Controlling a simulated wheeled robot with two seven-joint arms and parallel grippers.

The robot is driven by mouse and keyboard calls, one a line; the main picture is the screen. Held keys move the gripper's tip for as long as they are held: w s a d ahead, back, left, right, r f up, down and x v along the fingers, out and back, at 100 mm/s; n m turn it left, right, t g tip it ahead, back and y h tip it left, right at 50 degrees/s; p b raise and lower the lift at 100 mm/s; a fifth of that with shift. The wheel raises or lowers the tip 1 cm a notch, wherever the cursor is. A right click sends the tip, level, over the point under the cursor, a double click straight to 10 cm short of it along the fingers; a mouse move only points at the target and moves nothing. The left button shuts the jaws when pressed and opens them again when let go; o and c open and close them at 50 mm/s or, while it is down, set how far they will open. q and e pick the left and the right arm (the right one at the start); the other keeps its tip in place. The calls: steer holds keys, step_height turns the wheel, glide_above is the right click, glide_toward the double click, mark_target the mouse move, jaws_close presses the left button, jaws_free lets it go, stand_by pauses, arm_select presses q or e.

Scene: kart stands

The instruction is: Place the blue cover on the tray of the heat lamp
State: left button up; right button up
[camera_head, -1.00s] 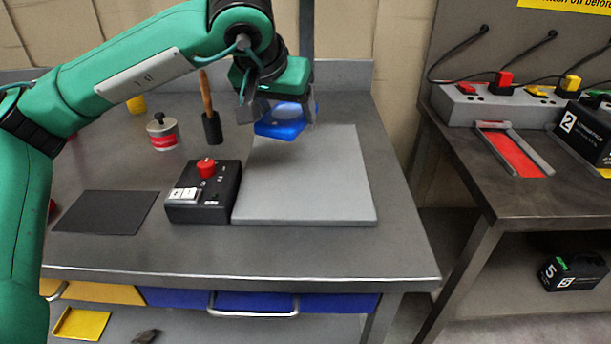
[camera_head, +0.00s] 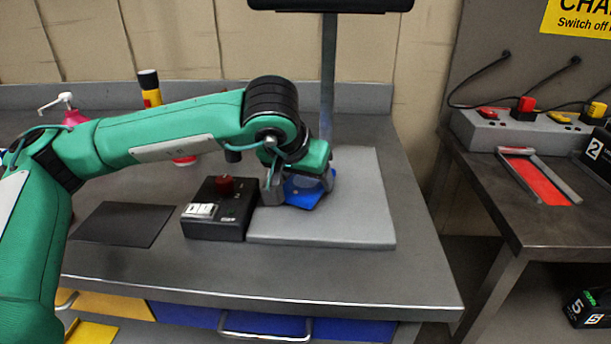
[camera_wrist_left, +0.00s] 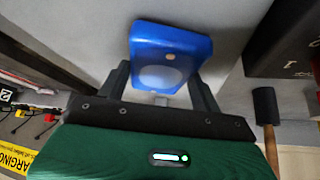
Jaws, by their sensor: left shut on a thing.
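The blue cover (camera_head: 302,196) is a small blue block, held tilted between the fingers of my left gripper (camera_head: 299,186). It is low over the light grey tray (camera_head: 355,220); I cannot tell whether it touches it. In the left wrist view the cover (camera_wrist_left: 190,43) shows a paler round patch and a small spot, with the dark fingers on both sides. The tray is flat and otherwise bare. The heat lamp's post (camera_head: 328,80) rises behind it to a dark head (camera_head: 330,4), cut off at the top. My right gripper is not in view.
A black control box (camera_head: 215,225) with a red knob adjoins the tray's left edge. A dark mat (camera_head: 122,224) lies further left. A yellow-and-black bottle (camera_head: 150,90) and a pink pump bottle (camera_head: 68,110) stand behind my arm. A second bench (camera_head: 525,205) is right, across a gap.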

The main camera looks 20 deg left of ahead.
arm_select(q)
steer(key=shift+f, duration=0.1)
steer(key=o, duration=1.2)
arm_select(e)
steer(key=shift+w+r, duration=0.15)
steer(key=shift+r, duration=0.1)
arm_select(q)
steer(key=p+v, duration=0.1)
steer(key=v, duration=1.1)
steer(key=shift+p, duration=0.3)
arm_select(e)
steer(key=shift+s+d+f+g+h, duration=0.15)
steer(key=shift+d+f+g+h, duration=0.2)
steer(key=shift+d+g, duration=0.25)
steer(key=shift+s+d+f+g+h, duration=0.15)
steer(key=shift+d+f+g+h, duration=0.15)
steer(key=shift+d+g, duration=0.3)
